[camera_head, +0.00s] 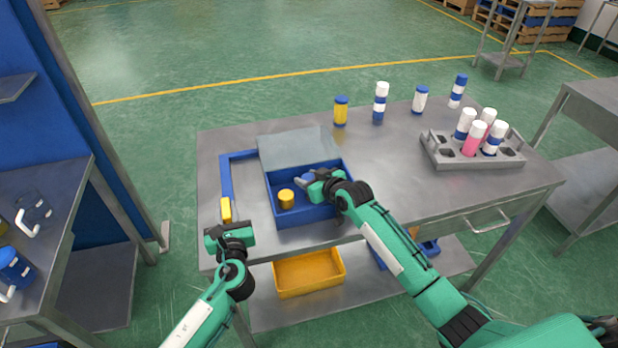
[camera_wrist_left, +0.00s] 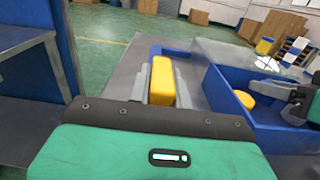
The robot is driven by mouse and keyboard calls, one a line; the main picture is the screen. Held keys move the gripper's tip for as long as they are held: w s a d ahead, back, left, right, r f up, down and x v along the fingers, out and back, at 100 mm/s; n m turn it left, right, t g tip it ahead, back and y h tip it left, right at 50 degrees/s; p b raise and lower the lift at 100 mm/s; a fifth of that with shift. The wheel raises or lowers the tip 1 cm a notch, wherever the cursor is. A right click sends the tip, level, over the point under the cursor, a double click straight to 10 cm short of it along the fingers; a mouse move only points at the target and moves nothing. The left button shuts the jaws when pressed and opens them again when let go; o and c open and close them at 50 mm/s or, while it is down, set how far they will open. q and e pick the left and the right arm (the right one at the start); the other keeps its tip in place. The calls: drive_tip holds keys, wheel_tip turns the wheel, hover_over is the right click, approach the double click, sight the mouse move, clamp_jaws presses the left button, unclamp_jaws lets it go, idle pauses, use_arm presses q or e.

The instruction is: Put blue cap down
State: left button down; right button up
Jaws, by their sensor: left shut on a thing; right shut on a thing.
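The blue cap (camera_head: 307,177) is in my right gripper (camera_head: 314,181), low over the right part of the blue tray (camera_head: 305,216). The fingers partly hide the cap, and I cannot tell whether it touches the tray floor. A yellow cap (camera_head: 286,197) sits in the tray to the left of it. My left gripper (camera_head: 226,220) is shut on the yellow handle (camera_head: 226,208) of a blue L-shaped tool (camera_head: 226,178), left of the tray. In the left wrist view, the yellow handle (camera_wrist_left: 162,82) stands between the fingers.
A grey panel (camera_head: 290,148) lies behind the tray. Several bottles stand along the table's back edge, including a yellow one (camera_head: 341,112). A grey rack (camera_head: 450,157) with several bottles stands at the right. The table between tray and rack is clear. A yellow bin (camera_head: 308,275) sits below.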

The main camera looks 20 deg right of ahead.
use_arm(q)
drive_tip(key=shift+s+f, duration=0.2)
drive_tip(key=shift+f, duration=0.1)
use_arm(e)
drive_tip(key=shift+f, duration=0.5)
drive_tip(key=o, duration=0.9)
drive_tip(key=shift+f, duration=0.1)
drive_tip(key=shift+o, duration=0.2)
drive_tip(key=shift+s+f, duration=0.1)
use_arm(q)
drive_tip(key=shift+r, duration=0.1)
drive_tip(key=shift+w, duration=0.1)
use_arm(e)
drive_tip(key=shift+r, duration=0.4)
use_arm(q)
drive_tip(key=shift+r, duration=0.1)
use_arm(e)
drive_tip(key=v, duration=1.2)
drive_tip(key=shift+r, duration=0.5)
drive_tip(key=shift+d, duration=0.1)
